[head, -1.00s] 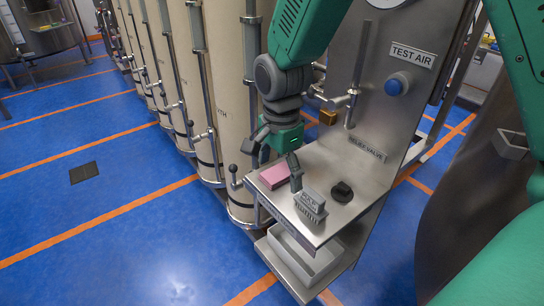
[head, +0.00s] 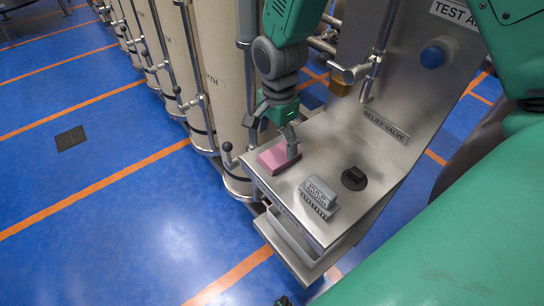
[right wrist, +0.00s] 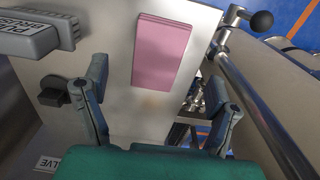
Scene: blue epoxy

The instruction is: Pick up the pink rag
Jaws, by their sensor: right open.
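The pink rag (head: 275,158) is a flat folded block lying on the steel shelf (head: 262,190), near its left back corner. In the right wrist view the rag (right wrist: 162,52) lies beyond the fingertips, between the two fingers' lines. My right gripper (head: 272,140) is open and empty just above and behind the rag, with one finger overlapping the rag's right side in the head view. It also shows in the right wrist view (right wrist: 155,90), fingers spread wide. I cannot tell if a finger touches the rag.
A grey brush (head: 320,195) and a black knob (head: 354,178) stand on the shelf right of the rag. A lever with a black ball (head: 227,147) and beige columns (head: 216,70) stand close left. A steel panel with a blue button (head: 434,55) rises behind.

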